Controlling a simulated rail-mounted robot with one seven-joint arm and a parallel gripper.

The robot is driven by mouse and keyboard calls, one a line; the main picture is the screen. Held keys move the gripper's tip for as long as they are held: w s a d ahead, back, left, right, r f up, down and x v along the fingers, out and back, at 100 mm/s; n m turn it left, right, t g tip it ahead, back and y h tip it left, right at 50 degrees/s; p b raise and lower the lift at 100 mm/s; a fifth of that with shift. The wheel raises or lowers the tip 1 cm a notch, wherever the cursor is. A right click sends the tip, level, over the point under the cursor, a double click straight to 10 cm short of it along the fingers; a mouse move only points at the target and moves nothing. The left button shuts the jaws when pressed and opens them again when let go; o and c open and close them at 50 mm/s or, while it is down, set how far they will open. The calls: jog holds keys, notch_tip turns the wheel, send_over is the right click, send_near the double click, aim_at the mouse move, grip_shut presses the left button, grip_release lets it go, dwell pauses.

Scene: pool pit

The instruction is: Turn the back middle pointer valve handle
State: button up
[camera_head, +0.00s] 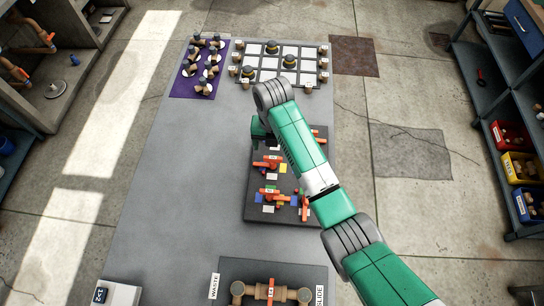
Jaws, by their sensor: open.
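The dark valve board (256,211) lies on the grey table and carries several orange pointer handles. One orange handle (268,162) and another orange handle (270,192) show on its left side. A further handle (304,208) stands at the front right, partly beside my arm. An orange piece (318,134) shows at the back right, past the arm. My green arm crosses the board and hides its back middle, so I cannot make out the back middle handle. My gripper (259,133) is open above the board's back left part; its fingertips are hard to see.
Behind the board are a white-squared grid board (268,64) with dark-topped pieces and a purple mat (190,86) with several knobs. A pipe assembly (271,291) lies at the front. Shelves with bins (518,165) stand at the right.

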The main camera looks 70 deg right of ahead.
aim_at(273, 158)
notch_tip(273, 158, down, 7)
jog(key=shift+f+b, duration=0.1)
jog(key=shift+b, duration=0.25)
jog(key=c, duration=1)
jog(key=shift+r+m, duration=0.2)
jog(key=shift+m, duration=0.1)
